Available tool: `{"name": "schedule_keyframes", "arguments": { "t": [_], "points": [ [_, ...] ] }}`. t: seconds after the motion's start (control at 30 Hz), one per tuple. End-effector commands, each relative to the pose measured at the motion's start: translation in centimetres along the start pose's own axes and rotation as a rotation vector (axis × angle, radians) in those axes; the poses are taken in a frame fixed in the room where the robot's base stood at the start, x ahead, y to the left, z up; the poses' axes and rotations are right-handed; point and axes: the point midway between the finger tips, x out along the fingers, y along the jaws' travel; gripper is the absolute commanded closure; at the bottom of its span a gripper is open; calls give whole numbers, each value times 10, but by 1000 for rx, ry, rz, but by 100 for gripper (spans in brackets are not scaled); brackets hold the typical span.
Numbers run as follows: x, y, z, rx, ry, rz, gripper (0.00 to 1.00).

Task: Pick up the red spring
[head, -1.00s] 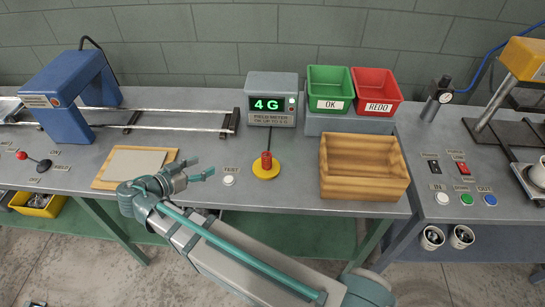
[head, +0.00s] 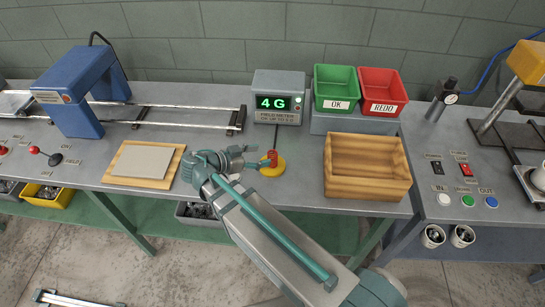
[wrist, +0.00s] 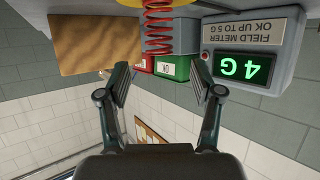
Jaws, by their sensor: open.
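The red spring (head: 272,157) stands on a round yellow base (head: 273,171) on the bench, in front of the field meter. Its coils show at the top of the wrist view (wrist: 158,28), which is upside down. My gripper (head: 257,159) is open and low over the bench, just left of the spring in the head view. In the wrist view my two fingers (wrist: 160,76) are spread wide with nothing between them. The spring lines up with the gap but appears beyond the tips. Whether a finger touches it I cannot tell.
The field meter (head: 278,97) reads 4 G behind the spring. A wooden box (head: 366,184) stands to its right, below the green OK bin (head: 336,94) and red REDO bin (head: 381,96). A board with a grey sheet (head: 145,162) lies left of my gripper.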

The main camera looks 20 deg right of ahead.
Motion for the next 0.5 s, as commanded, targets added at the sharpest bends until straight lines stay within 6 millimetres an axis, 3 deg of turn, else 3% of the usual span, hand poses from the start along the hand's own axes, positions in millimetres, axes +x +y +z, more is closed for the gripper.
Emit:
{"name": "schedule_keyframes", "arguments": {
  "t": [0.23,0.5],
  "points": [
    [31,1,-3,0,1,3,34],
    [38,1,-1,0,0,-1,34]
  ]
}}
